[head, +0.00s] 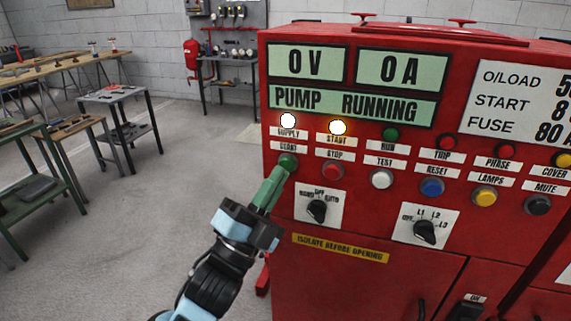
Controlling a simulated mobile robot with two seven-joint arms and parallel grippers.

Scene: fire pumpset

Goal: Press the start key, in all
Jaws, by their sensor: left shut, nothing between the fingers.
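The red pump panel (360,190) fills the right side of the head view. Its green start key (288,160) sits at the left of the key row, under a small white label. My left gripper (280,174) is shut and empty. Its green fingers point up at the start key and overlap its lower edge; I cannot tell whether they touch it. The displays read 0 V, 0 A and PUMP RUNNING (350,104). My right gripper is out of view.
The red stop key (332,170) is just right of the start key, then the white test key (381,179) and others. A rotary selector (317,211) lies below. Workbenches (120,98) stand at the left. Floor left of the panel is clear.

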